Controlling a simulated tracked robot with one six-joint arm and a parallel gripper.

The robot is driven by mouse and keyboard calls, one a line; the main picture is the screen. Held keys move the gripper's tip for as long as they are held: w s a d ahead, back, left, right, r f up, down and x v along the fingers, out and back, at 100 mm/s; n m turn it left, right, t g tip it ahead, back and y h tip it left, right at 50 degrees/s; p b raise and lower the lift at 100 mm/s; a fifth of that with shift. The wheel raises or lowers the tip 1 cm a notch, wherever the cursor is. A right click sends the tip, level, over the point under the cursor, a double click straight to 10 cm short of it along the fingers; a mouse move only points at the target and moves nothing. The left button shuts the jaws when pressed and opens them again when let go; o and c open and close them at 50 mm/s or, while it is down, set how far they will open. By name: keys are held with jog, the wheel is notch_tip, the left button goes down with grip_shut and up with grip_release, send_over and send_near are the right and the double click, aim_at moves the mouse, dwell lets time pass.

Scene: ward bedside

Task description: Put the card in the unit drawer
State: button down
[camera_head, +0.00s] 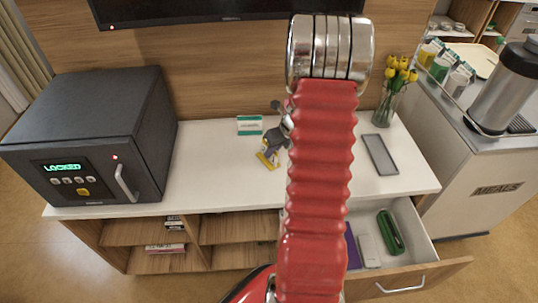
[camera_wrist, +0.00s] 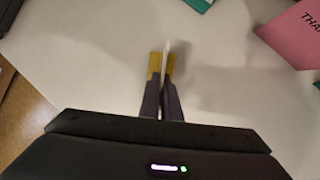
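My gripper (camera_head: 268,160) is low over the white top of the unit (camera_head: 215,160), left of my red arm. In the wrist view, its yellow-tipped fingers (camera_wrist: 161,65) are closed on a thin white card (camera_wrist: 166,52), seen edge-on. The card's face does not show, and in the head view I cannot make the card out. The unit drawer (camera_head: 413,235) is pulled open at the lower right, its front toward me. In it lie a green case (camera_head: 391,232), a pale flat item (camera_head: 369,250) and a purple item (camera_head: 352,246), partly behind my arm.
A dark safe (camera_head: 90,140) stands at the left. A green-and-white box (camera_head: 249,125) is behind my gripper. A pink card with lettering (camera_wrist: 295,35) is at the right of the wrist view. A grey tray (camera_head: 380,154) and a vase of yellow tulips (camera_head: 385,108) stand right.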

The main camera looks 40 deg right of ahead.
jog(key=shift+r, duration=0.1)
notch_tip(320, 180, up, 10)
jog(key=shift+f, duration=0.1)
dwell(0.4)
dwell(0.4)
